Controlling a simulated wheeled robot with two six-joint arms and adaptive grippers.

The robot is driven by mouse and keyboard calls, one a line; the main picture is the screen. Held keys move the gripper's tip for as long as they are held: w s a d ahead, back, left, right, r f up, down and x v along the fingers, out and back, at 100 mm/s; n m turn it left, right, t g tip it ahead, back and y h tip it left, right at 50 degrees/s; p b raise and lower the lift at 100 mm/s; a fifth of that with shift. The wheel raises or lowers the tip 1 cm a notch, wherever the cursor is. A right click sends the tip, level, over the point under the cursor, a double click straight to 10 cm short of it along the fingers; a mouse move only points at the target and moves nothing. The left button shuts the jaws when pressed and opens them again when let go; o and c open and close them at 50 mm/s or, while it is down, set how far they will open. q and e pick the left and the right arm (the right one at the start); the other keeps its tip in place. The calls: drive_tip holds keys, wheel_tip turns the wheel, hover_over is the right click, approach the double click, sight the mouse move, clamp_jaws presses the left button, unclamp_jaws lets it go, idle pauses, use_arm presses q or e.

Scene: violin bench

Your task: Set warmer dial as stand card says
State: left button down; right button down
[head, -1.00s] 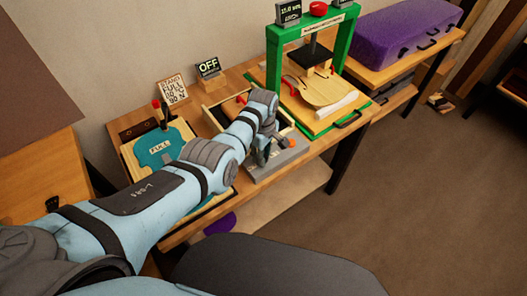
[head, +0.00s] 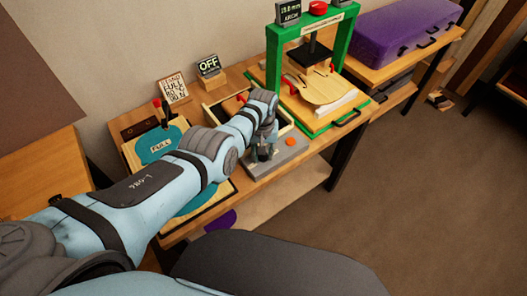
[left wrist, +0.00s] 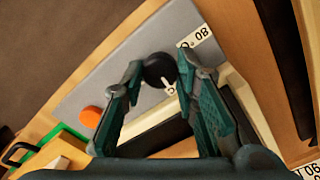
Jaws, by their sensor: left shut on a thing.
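The warmer (head: 262,170) is a grey box at the bench's front edge, with an orange button (head: 290,141). In the left wrist view its dial (left wrist: 158,68) is a black round knob with a white mark, near a printed label with "80". My left gripper (left wrist: 159,65) is shut on the dial, one finger on each side; in the head view it (head: 264,152) is over the box and hides the dial. The stand card (head: 172,89) leans at the back of the bench and reads "STAND FULL", with smaller lines I cannot read surely. My right gripper is not in view.
An "OFF" sign (head: 208,65) stands beside the card. A teal violin-shaped piece marked "FULL" (head: 160,147) lies under my left arm. A green press (head: 272,70) stands to the right, close to the warmer. An open wooden tray (head: 214,110) is behind my gripper.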

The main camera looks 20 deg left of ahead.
use_arm(q)
drive_tip(key=m, duration=0.4)
drive_tip(key=shift+s+f+m, duration=0.2)
drive_tip(key=shift+s+m, duration=0.05)
drive_tip(key=shift+m, duration=0.05)
drive_tip(key=m, duration=0.3)
drive_tip(key=shift+m, duration=0.4)
drive_tip(key=m, duration=0.8)
drive_tip(key=shift+m, duration=0.3)
drive_tip(key=c, duration=1.2)
unclamp_jaws()
drive_tip(key=shift+c, duration=0.2)
drive_tip(key=shift+w+r, duration=0.1)
